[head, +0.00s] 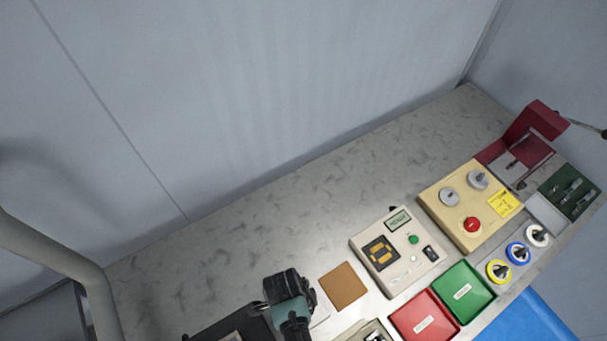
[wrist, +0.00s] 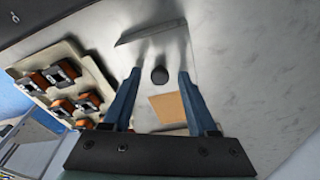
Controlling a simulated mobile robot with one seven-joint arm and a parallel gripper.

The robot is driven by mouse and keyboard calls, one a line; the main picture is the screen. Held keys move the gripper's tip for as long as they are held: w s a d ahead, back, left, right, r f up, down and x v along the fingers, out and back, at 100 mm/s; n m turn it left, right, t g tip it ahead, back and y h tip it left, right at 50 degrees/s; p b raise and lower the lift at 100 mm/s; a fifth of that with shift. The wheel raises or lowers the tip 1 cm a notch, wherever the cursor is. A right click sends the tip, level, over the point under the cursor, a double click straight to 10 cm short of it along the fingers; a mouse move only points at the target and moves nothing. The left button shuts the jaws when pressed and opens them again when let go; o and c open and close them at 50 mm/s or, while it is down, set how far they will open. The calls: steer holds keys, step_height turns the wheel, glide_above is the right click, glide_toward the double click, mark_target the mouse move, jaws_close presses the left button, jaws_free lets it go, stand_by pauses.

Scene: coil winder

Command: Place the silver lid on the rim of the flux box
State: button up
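A silver plate with a round black knob (wrist: 160,76) shows in the wrist view and looks like the silver lid (wrist: 158,50). My gripper (wrist: 160,72) is open, one blue finger on each side of the knob, with a gap between knob and fingers. In the head view my gripper (head: 287,285) is over the front of the bench, and it hides most of what lies below it. A pale corner (head: 319,309) shows beside it, possibly the lid. I cannot identify the flux box for certain; a dark box (head: 215,331) is cut off at the bottom edge.
A brown square pad (head: 342,286) lies right of my gripper. A cream tray of coils (wrist: 93,62) is on the left in the wrist view. A control unit (head: 399,252), red bin (head: 423,317) and green bin (head: 462,292) stand further right. The bench behind (head: 230,240) is clear.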

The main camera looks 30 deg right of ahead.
steer(key=shift+r, duration=0.1)
step_height(320, 180, up, 12)
steer(key=a, duration=0.2)
steer(key=w+r+n+t, duration=0.7)
steer(key=w+r+t, duration=0.2)
steer(key=w+r, duration=0.95)
steer(key=w+a+r+n+t, duration=0.1)
steer(key=w+r+n+t, duration=0.15)
steer(key=r, duration=0.55)
steer(key=w+a+r+n+t, duration=0.1)
steer(key=w+r+n+t, duration=0.15)
steer(key=r, duration=0.55)
step_height(320, 180, up, 17)
steer(key=a+n+t, duration=0.2)
steer(key=n+t, duration=0.2)
steer(key=t, duration=0.2)
steer(key=s+a+r+n+t, duration=0.1)
steer(key=s+r+n+t, duration=0.2)
steer(key=s+r, duration=0.3)
steer(key=s+a+r+n+t+y, duration=0.1)
steer(key=s+r+t, duration=0.4)
steer(key=r, duration=0.8)
steer(key=shift+s+a+n, duration=0.55)
steer(key=shift+s+n, duration=0.3)
steer(key=shift+n, duration=0.25)
